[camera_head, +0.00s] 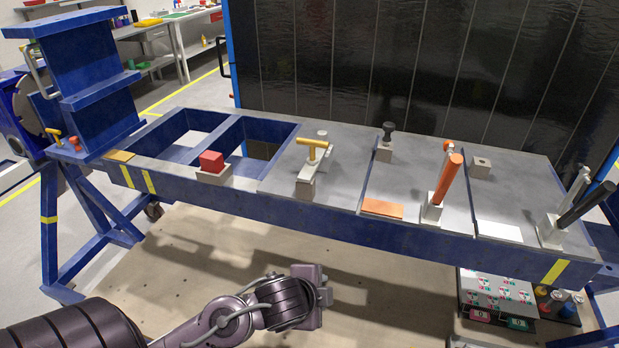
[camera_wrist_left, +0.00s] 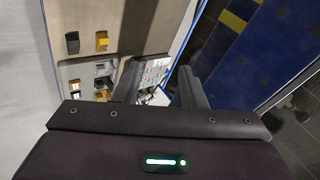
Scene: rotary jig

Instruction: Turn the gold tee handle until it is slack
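The gold tee handle (camera_head: 313,144) stands on a grey clamp block (camera_head: 306,182) near the middle of the blue-framed jig table. Its crossbar lies roughly sideways in the head view. My left gripper (camera_head: 326,291) is in front of and below the table edge, apart from the handle. In the left wrist view, its two fingers (camera_wrist_left: 160,70) are spread with nothing held between them. The handle cannot be made out in the left wrist view. My right gripper is not seen.
A red block (camera_head: 211,162) sits left of the handle, near open frame bays. To the right stand a black knob (camera_head: 387,134), an orange lever (camera_head: 446,184) and a black-handled lever (camera_head: 584,206). A dark panel (camera_head: 400,65) rises behind. Another small gold handle (camera_head: 54,133) is far left.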

